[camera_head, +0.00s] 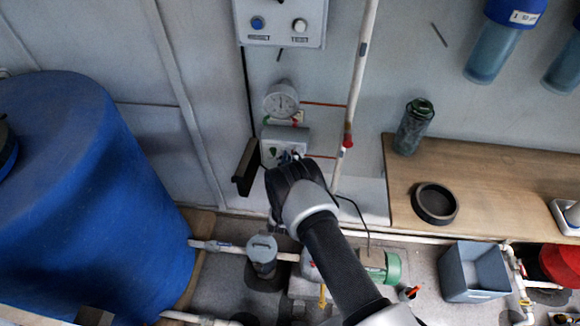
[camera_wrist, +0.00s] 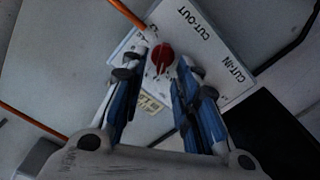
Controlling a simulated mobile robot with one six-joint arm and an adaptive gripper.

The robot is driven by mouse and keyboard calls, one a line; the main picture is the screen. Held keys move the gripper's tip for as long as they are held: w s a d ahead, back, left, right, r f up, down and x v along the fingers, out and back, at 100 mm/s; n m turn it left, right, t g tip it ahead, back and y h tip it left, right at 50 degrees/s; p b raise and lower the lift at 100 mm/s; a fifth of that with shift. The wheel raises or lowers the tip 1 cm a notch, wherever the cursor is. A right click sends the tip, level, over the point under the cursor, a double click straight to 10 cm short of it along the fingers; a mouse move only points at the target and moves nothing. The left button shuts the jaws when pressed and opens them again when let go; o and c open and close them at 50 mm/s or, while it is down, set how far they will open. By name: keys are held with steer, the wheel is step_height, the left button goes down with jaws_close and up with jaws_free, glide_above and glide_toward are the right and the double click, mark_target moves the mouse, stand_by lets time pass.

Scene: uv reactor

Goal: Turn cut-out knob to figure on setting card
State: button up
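A red knob (camera_wrist: 162,58), the one on the CUT-OUT side, sits on the face of a pale switch box (camera_wrist: 190,40) with printed CUT-OUT and CUT-IN labels. My gripper (camera_wrist: 164,68) has its fingers apart, one on each side of the red knob; the wrist view shows gaps, and I cannot tell whether the tips reach its depth.
A round gauge (camera_head: 281,101) is just above the box, with a white pipe (camera_head: 358,80) to the right. A dark flap (camera_head: 246,167) juts out at the box's left. A blue barrel (camera_head: 90,200) stands left. A wooden shelf (camera_head: 490,190) is at right.

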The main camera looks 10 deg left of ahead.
steer(key=s, duration=1.1)
steer(key=shift+s+a, duration=0.2)
steer(key=shift+s, duration=0.1)
